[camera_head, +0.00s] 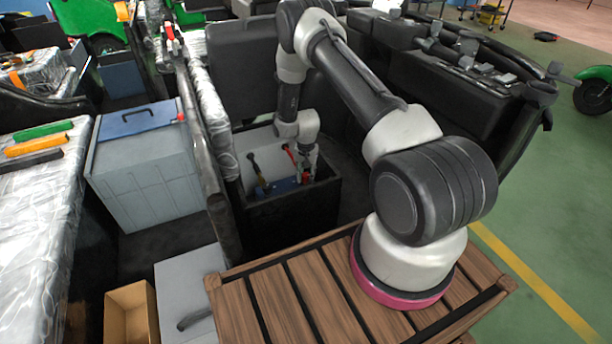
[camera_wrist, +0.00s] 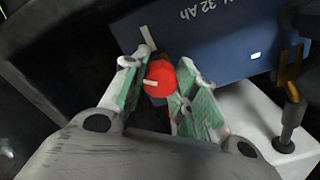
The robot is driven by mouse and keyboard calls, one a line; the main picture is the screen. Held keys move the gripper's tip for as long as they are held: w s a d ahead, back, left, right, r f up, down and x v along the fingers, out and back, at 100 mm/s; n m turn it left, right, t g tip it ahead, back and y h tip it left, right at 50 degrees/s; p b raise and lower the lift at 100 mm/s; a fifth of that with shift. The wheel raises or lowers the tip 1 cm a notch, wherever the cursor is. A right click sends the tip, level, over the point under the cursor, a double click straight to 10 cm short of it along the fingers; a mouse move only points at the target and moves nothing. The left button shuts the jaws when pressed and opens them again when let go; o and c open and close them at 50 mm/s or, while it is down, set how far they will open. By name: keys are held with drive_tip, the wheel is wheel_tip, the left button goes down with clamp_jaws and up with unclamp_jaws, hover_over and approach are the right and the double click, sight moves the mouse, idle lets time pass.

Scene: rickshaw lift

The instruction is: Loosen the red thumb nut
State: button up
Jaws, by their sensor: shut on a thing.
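The red thumb nut (camera_wrist: 160,79) is a round red knob with a pale stripe across it. In the wrist view it sits between the fingers of my gripper (camera_wrist: 164,88), which are closed on its sides. It stands beside a blue battery (camera_wrist: 222,40) with white lettering that ends in "32 Ah". In the head view the gripper (camera_head: 306,176) reaches down into an open black box, over the blue battery (camera_head: 283,186). The red nut shows small there, partly hidden by the fingers.
The black box (camera_head: 285,222) has walls close around my gripper. A black lever-like part with a brass piece (camera_wrist: 287,120) stands right of the battery in the wrist view. A grey case with a blue lid (camera_head: 140,125) and a plastic-covered bench (camera_head: 38,220) stand at the left.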

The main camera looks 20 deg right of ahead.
drive_tip(key=n, duration=0.4)
drive_tip(key=shift+n, duration=0.3)
drive_tip(key=n, duration=0.9)
drive_tip(key=shift+n, duration=1.8)
drive_tip(key=o, duration=1.1)
drive_tip(key=shift+c, duration=0.2)
